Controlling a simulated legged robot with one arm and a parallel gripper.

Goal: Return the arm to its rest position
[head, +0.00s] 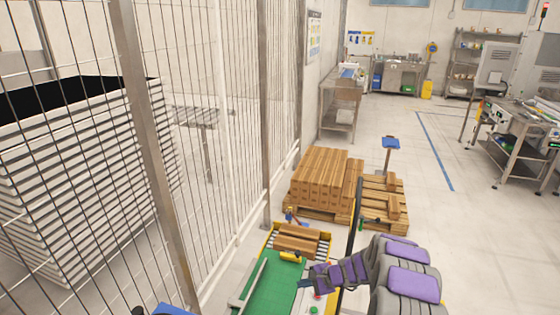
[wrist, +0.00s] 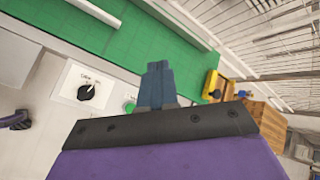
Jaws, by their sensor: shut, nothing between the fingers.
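My gripper shows in the wrist view (wrist: 158,66) as two blue-grey fingers pressed together with nothing between them. In that view it is in front of a white control panel (wrist: 75,75) and the edge of a green conveyor belt (wrist: 150,35). In the head view my purple and grey arm reaches left from the bottom right, and my gripper (head: 303,284) is at its end, beside the green belt (head: 270,288). I cannot tell how far the fingers are from the panel.
Brown boxes (head: 297,242) lie at the conveyor's far end. A pallet of stacked boxes (head: 325,177) stands beyond. A wire fence (head: 150,150) runs along the left. A black dial (wrist: 85,92) and green button (wrist: 129,106) are on the panel. The floor at right (head: 480,250) is clear.

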